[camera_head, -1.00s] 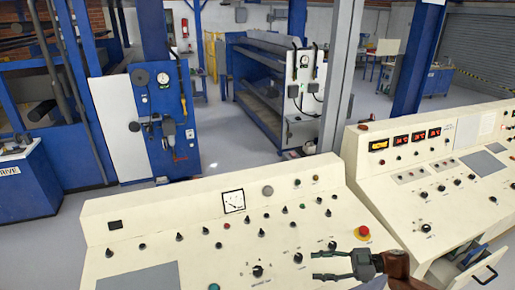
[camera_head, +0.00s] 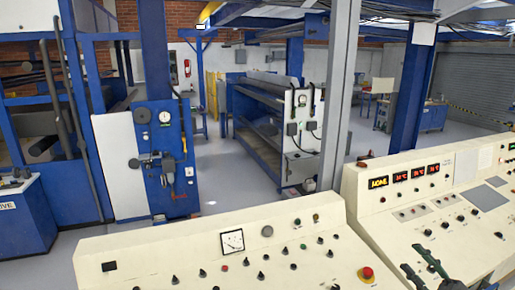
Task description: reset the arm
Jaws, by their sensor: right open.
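My right gripper (camera_head: 411,258) is at the lower right, in front of the right control console (camera_head: 440,233). Its two dark fingers are spread apart and point up and left, with nothing visible between them. The red emergency button (camera_head: 366,273) on the near console (camera_head: 190,258) is to the left of the gripper, apart from it. My left gripper is not in view.
The right console has lit displays (camera_head: 401,177) and several black knobs. A white dial gauge (camera_head: 232,241) is on the near console. A grey post (camera_head: 337,100) rises behind the consoles. Blue machines (camera_head: 165,175) stand beyond, with open grey floor between them.

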